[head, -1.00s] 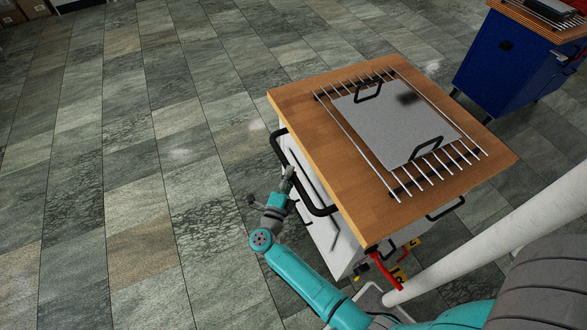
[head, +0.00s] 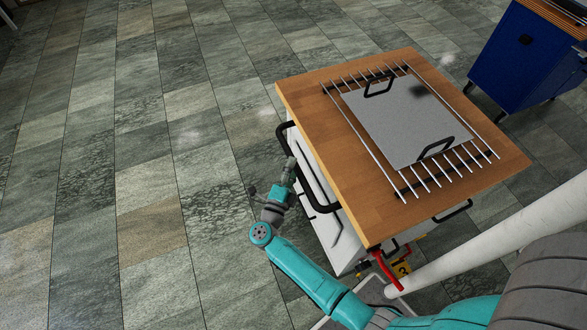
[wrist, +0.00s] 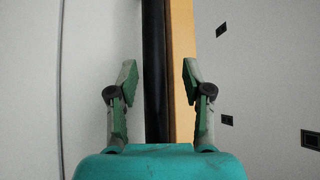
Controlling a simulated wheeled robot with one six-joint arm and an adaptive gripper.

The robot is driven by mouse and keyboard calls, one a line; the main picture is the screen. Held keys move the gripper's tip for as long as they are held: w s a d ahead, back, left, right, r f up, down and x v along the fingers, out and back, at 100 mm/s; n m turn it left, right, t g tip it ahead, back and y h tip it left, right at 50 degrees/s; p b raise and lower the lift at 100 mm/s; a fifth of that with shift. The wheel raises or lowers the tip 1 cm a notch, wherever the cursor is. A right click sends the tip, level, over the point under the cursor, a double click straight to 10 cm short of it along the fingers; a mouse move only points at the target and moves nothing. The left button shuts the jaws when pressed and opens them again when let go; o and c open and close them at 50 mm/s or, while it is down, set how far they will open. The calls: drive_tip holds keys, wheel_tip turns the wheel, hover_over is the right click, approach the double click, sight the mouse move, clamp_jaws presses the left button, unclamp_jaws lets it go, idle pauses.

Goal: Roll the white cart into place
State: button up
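The white cart (head: 331,222) has a wooden top (head: 318,112) and stands on the tiled floor, in the middle right of the head view. A black bar handle (head: 314,185) runs along its left side. My gripper (head: 290,163) is at this handle, beside the cart's white side. In the wrist view the two fingers of my gripper (wrist: 159,85) stand apart on either side of the upright-looking black handle bar (wrist: 155,70). Gaps show between the bar and both fingers. The cart's wheels are hidden.
A metal rack (head: 352,128) and a grey plate (head: 405,122) with two black handles lie on the cart's top. A blue cabinet (head: 520,58) stands at the upper right. A white pole (head: 500,238) crosses the lower right. The tiled floor (head: 120,150) at left is clear.

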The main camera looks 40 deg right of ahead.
drive_tip(key=shift+s+f, duration=0.1)
drive_tip(key=v, duration=1.1)
drive_tip(key=shift+s+a, duration=0.2)
drive_tip(key=shift+a, duration=0.2)
